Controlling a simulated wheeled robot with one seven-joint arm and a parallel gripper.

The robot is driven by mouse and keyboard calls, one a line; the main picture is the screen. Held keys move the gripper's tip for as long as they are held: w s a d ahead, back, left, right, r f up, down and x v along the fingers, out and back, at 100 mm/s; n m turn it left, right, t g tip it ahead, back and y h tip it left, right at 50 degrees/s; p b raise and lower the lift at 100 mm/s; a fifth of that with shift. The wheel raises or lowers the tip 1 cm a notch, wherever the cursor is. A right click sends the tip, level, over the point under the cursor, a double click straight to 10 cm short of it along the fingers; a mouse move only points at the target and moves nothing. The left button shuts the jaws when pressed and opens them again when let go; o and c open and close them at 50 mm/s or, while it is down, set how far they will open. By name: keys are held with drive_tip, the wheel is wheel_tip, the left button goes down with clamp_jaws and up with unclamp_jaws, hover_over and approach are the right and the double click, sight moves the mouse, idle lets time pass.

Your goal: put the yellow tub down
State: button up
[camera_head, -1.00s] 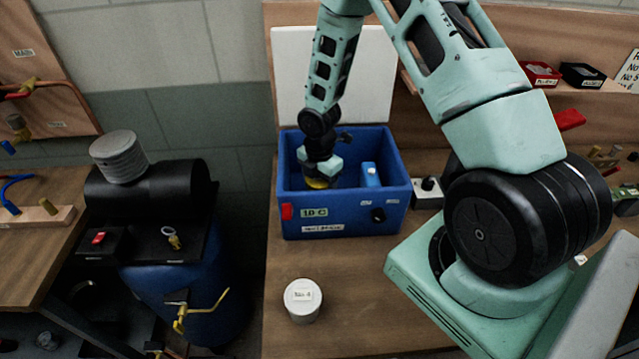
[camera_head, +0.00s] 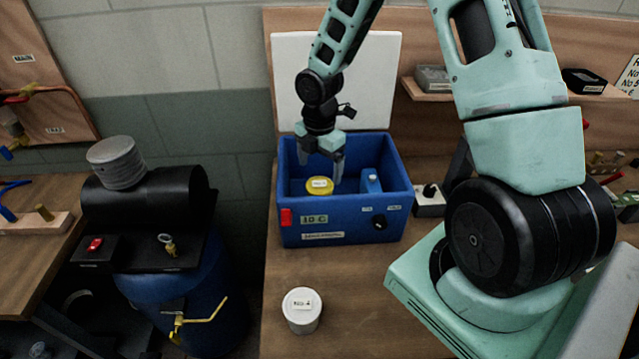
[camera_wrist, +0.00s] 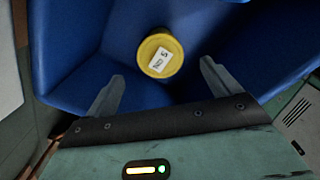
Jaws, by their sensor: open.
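The yellow tub (camera_head: 319,186) stands inside the blue box (camera_head: 345,228), toward its left side, with its labelled lid facing up. In the wrist view the yellow tub (camera_wrist: 160,55) lies beyond and between my fingertips, apart from both, against the blue inside of the box. My gripper (camera_head: 320,155) is open and empty just above the tub, its fingers pointing down at the box opening. In the wrist view my gripper's two fingers (camera_wrist: 162,75) are spread wide. The lower part of the tub is hidden by the box's front wall.
A small blue container (camera_head: 371,181) stands in the box to the right of the tub. A white tub (camera_head: 301,309) stands on the bench in front. A white panel (camera_head: 378,80) rises behind the box. The bench between box and white tub is clear.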

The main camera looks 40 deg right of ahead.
sight(319, 185)
wheel_tip(319, 185, up, 3)
drive_tip(key=shift+r, duration=0.1)
drive_tip(key=s+a+r+m, duration=0.45)
drive_tip(key=s+a, duration=0.25)
drive_tip(key=a, duration=0.3)
drive_tip(key=s+a+r+m, duration=0.4)
drive_tip(key=s+a+r, duration=0.2)
drive_tip(key=s+a, duration=0.3)
drive_tip(key=s+a+r+m, duration=0.1)
drive_tip(key=s+a+m, duration=0.3)
drive_tip(key=s, duration=0.4)
drive_tip(key=shift+s+a+r+y, duration=0.3)
drive_tip(key=shift+s+a+r, duration=0.05)
drive_tip(key=shift+a, duration=0.3)
wheel_tip(319, 185, down, 6)
drive_tip(key=b, duration=0.5)
drive_tip(key=shift+w+r+b, duration=0.1)
drive_tip(key=shift+r+b, duration=0.15)
drive_tip(key=shift+b, duration=0.15)
